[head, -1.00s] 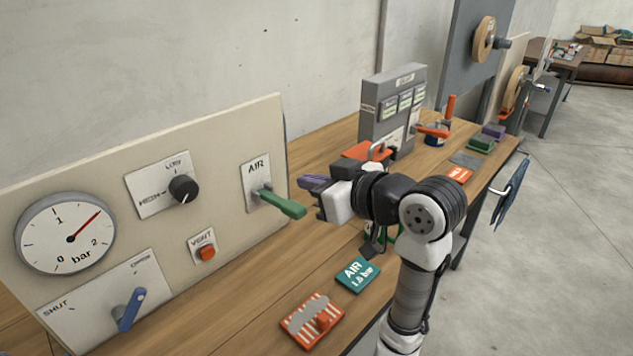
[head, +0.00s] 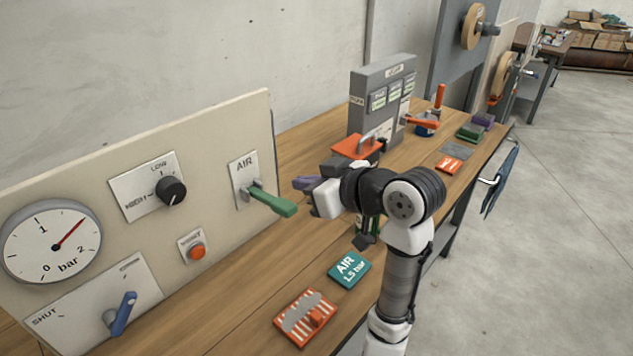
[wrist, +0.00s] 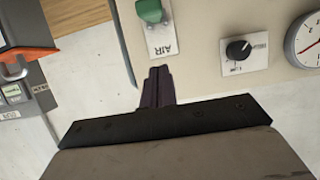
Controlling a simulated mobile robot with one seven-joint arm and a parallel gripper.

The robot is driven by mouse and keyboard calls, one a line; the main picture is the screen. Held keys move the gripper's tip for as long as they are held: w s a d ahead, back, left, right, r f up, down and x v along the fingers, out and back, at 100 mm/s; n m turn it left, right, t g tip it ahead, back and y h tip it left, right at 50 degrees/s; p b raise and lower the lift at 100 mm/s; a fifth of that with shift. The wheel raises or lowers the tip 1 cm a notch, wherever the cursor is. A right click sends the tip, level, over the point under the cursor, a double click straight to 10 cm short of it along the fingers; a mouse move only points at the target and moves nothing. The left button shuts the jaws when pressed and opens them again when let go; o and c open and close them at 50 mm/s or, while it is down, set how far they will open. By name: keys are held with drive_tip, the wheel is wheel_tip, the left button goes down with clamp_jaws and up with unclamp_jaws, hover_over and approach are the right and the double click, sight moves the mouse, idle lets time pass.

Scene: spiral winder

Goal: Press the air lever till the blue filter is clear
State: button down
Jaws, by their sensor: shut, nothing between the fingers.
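The air lever (head: 272,202) is a green handle sticking out from the AIR plate (head: 243,170) on the cream panel. It also shows at the top of the wrist view (wrist: 149,11). My gripper (head: 303,184) is shut and empty, with its purple fingers together just above and behind the lever's outer end in the head view. In the wrist view the fingertips (wrist: 160,72) point toward the AIR plate, apart from the lever. A dark blue piece (head: 500,182) hangs at the bench's right edge; I cannot tell whether it is the filter.
The gauge (head: 52,241) needle stands between 1 and 2 bar. A black knob (head: 171,190), red vent button (head: 197,252) and blue lever (head: 122,314) share the panel. A teal AIR card (head: 349,268) and orange striped block (head: 305,318) lie in front. A grey box (head: 370,105) stands behind.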

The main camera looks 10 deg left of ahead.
drive_tip(key=p, duration=0.2)
hover_over(292, 207)
drive_tip(key=shift+w+a+f, duration=0.15)
drive_tip(key=shift+a+f, duration=0.1)
drive_tip(key=shift+f, duration=0.3)
drive_tip(key=shift+w+a+f, duration=0.1)
drive_tip(key=shift+a+f, duration=0.1)
drive_tip(key=shift+f, duration=0.35)
drive_tip(key=shift+s+d+f, duration=0.1)
drive_tip(key=shift+d+f, duration=0.05)
drive_tip(key=shift+f, duration=0.35)
drive_tip(key=shift+s+d+f, duration=0.1)
drive_tip(key=shift+f, duration=0.4)
drive_tip(key=shift+d+f, duration=0.1)
drive_tip(key=shift+f, duration=0.8)
drive_tip(key=shift+f, duration=0.1)
